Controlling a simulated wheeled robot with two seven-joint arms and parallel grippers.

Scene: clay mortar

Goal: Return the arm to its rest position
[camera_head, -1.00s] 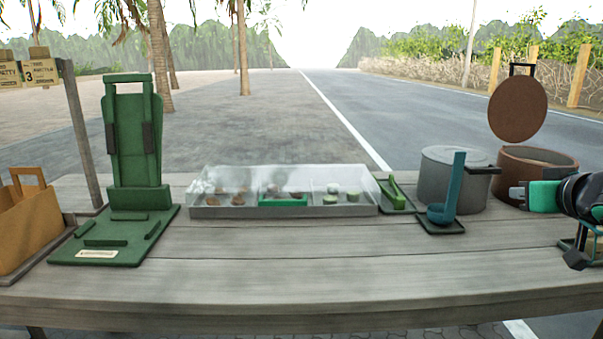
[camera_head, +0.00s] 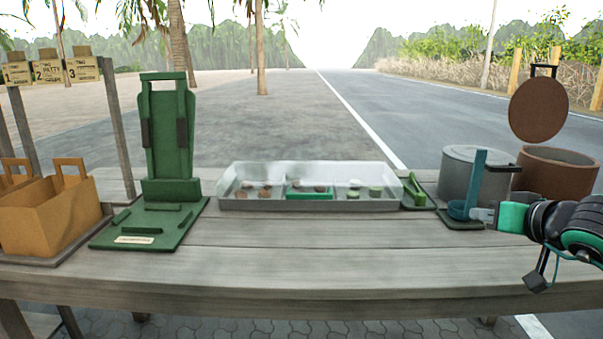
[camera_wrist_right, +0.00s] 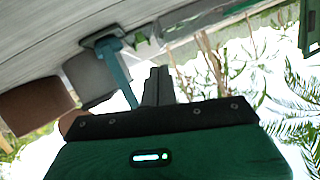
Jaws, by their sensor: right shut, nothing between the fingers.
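My right gripper (camera_head: 478,215) is at the right side of the table in the head view, with its arm coming in from the right edge. Its fingers are shut with nothing between them. The fingertips appear close in front of the teal ladle (camera_head: 478,178); whether they touch it I cannot tell. In the right wrist view the closed fingers (camera_wrist_right: 158,86) point away beside the ladle (camera_wrist_right: 118,75), and no object is in them. My left gripper is not in view.
A grey pot (camera_head: 460,172) and a brown pot (camera_head: 555,175) with a raised round lid (camera_head: 539,110) stand behind the gripper. A clear-topped tray (camera_head: 310,204), green stand (camera_head: 168,130) and tan carriers (camera_head: 55,222) stand further left. The table's front (camera_head: 300,262) is clear.

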